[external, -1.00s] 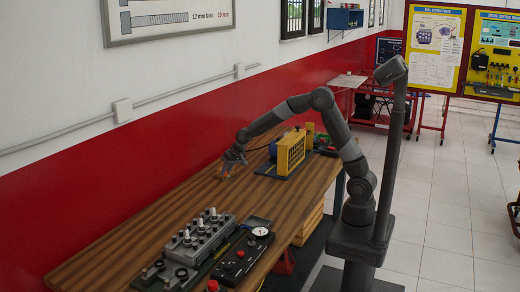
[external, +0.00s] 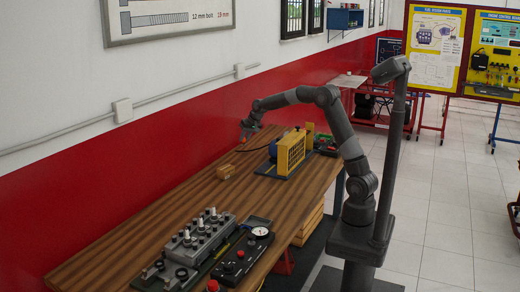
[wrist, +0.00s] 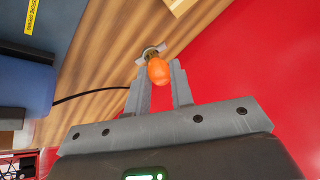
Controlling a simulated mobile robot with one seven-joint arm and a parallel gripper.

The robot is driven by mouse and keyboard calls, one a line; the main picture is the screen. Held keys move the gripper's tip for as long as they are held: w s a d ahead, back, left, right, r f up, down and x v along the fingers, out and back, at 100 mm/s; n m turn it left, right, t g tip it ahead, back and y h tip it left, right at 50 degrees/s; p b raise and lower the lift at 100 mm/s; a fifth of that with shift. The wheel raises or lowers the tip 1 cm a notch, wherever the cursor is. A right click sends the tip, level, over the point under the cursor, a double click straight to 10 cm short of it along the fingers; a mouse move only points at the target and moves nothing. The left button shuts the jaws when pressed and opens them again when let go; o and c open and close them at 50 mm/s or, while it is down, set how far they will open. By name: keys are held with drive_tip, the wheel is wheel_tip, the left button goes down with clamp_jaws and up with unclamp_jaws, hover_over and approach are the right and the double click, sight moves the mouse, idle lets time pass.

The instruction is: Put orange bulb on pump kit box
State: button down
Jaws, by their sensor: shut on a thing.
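The orange bulb (wrist: 157,71), with a silvery metal base, is between the fingertips of my gripper (wrist: 160,78) in the wrist view. My gripper is shut on it, with the base pointing away from the palm. In the external view my gripper (external: 246,138) is above the far part of the wooden table, near the red wall; the bulb is too small to make out there. A pale box corner (wrist: 180,5) shows at the wrist view's top edge.
A yellow and blue trainer unit (external: 291,152) stands right of my gripper; its blue part (wrist: 42,85) and a black cable (wrist: 95,94) show in the wrist view. Grey and black test units (external: 202,237) occupy the near end. Bare wood (external: 170,208) lies between.

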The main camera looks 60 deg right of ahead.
drive_tip(key=shift+w+f, duration=0.1)
drive_tip(key=shift+w, duration=0.15)
drive_tip(key=w+a+f, duration=0.4)
drive_tip(key=a, duration=0.1)
drive_tip(key=w+a+f, duration=0.2)
drive_tip(key=a, duration=0.1)
drive_tip(key=shift+w+a+f, duration=0.1)
drive_tip(key=shift+a+f, duration=0.05)
drive_tip(key=shift+a, duration=0.1)
drive_tip(key=shift+a+f, duration=0.1)
drive_tip(key=shift+f, duration=2)
drive_tip(key=shift+f, duration=0.1)
drive_tip(key=c, duration=1.3)
unclamp_jaws()
drive_tip(key=shift+o, duration=0.2)
